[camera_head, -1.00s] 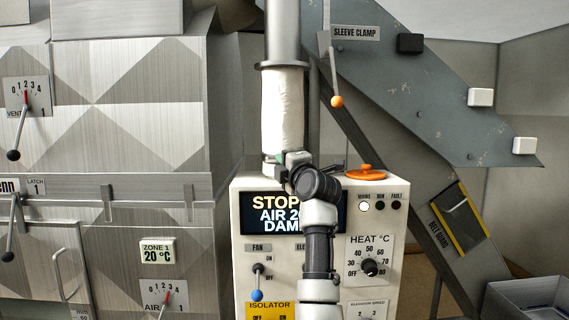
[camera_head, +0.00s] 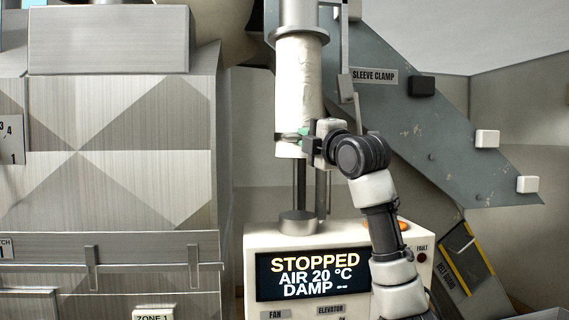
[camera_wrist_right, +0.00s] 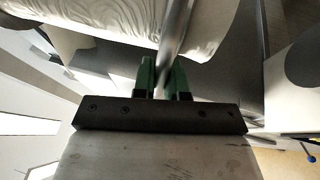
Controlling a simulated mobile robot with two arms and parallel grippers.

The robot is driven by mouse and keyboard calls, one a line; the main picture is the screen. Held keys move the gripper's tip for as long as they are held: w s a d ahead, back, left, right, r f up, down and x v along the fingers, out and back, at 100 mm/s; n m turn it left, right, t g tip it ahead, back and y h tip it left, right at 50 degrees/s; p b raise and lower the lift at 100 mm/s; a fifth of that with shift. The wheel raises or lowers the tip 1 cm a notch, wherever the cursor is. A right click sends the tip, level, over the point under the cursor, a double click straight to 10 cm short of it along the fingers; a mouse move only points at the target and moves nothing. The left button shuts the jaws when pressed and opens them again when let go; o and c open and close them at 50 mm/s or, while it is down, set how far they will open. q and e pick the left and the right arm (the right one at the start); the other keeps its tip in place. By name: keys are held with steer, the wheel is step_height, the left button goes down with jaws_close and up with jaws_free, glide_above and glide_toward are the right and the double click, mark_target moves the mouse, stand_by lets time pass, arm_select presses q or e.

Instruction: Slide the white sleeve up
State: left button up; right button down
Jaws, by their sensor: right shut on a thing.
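The white sleeve (camera_head: 298,80) is a pale, wrinkled upright tube around the lower end of a grey pipe (camera_head: 298,12) in the head view. Its lower edge hangs clear above a short round metal stub (camera_head: 299,222), with thin upright rods showing in the gap. My right gripper (camera_head: 300,138) is at the sleeve's lower end, beside its dark band. In the wrist view its green fingertips (camera_wrist_right: 162,75) are shut on a grey metal bar by the sleeve (camera_wrist_right: 100,22). My left gripper is not in view.
The control cabinet (camera_head: 258,236) below has a screen reading STOPPED, AIR 20 °C, DAMP. The sleeve clamp label (camera_head: 374,76) is on the sloping grey chute (camera_head: 440,130) at right. A large metal housing (camera_head: 110,150) stands at left.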

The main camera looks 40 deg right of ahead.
mark_target(296, 101)
step_height(296, 101, up, 4)
steer(key=shift+s+r+p, duration=0.1)
steer(key=shift+r+p, duration=0.1)
steer(key=shift+p, duration=0.3)
step_height(296, 101, up, 3)
steer(key=shift+s+d+r, duration=0.1)
steer(key=shift+r, duration=0.15)
steer(key=c, duration=1.6)
jaws_free()
steer(key=shift+o, duration=2)
steer(key=shift+f, duration=0.25)
steer(key=shift+s+f, duration=0.1)
steer(key=shift+s, duration=0.05)
arm_select(q)
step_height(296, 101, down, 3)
steer(key=b, duration=0.5)
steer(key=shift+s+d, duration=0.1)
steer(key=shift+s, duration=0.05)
arm_select(e)
steer(key=v, duration=1)
steer(key=shift+s, duration=0.15)
